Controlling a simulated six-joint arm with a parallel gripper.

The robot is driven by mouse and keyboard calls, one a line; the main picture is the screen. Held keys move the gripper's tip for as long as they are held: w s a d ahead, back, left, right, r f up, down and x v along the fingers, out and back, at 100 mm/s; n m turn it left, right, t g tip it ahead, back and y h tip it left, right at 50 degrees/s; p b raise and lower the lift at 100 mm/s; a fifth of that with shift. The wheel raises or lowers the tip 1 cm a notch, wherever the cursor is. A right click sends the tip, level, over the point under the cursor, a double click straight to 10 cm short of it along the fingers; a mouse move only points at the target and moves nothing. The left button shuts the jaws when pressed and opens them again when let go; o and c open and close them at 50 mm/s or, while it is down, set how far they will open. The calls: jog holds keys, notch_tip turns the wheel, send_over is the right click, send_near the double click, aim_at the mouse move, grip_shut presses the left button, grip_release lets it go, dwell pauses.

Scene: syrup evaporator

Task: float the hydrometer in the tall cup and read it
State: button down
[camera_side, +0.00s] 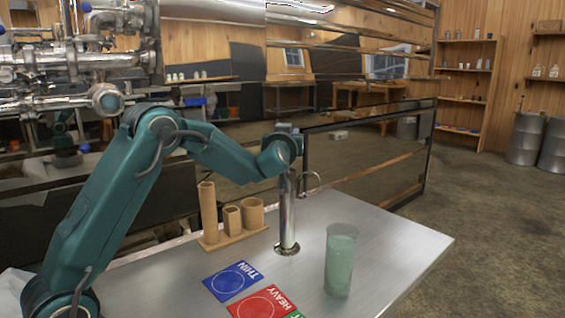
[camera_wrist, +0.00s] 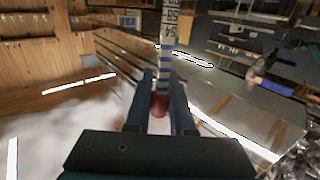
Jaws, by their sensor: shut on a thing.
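In the wrist view my gripper (camera_wrist: 164,82) is shut on the hydrometer (camera_wrist: 170,25), a pale stem with a dark numbered scale and blue bands. A dark red part shows low between the fingers. In the side view my gripper (camera_side: 285,150) is right above the tall cup (camera_side: 288,218), a narrow shiny metal cylinder upright on the counter with a curved handle at its right. The hydrometer cannot be made out there, so I cannot tell whether its lower end is inside the cup. The liquid level is hidden and the scale reading is unclear.
A clear glass of greenish liquid (camera_side: 340,262) stands right of the cup. A wooden rack with tubes (camera_side: 232,238) stands left. A blue THIN card (camera_side: 232,282) and red HEAVY card (camera_side: 262,304) lie in front. The metal counter (camera_side: 400,243) is clear at the right.

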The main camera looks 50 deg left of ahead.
jog(key=shift+f, duration=0.15)
jog(key=c, duration=0.7)
grip_release()
jog(key=o, duration=0.7)
jog(key=v, duration=0.7)
jog(key=shift+s+d, duration=0.2)
dwell(0.3)
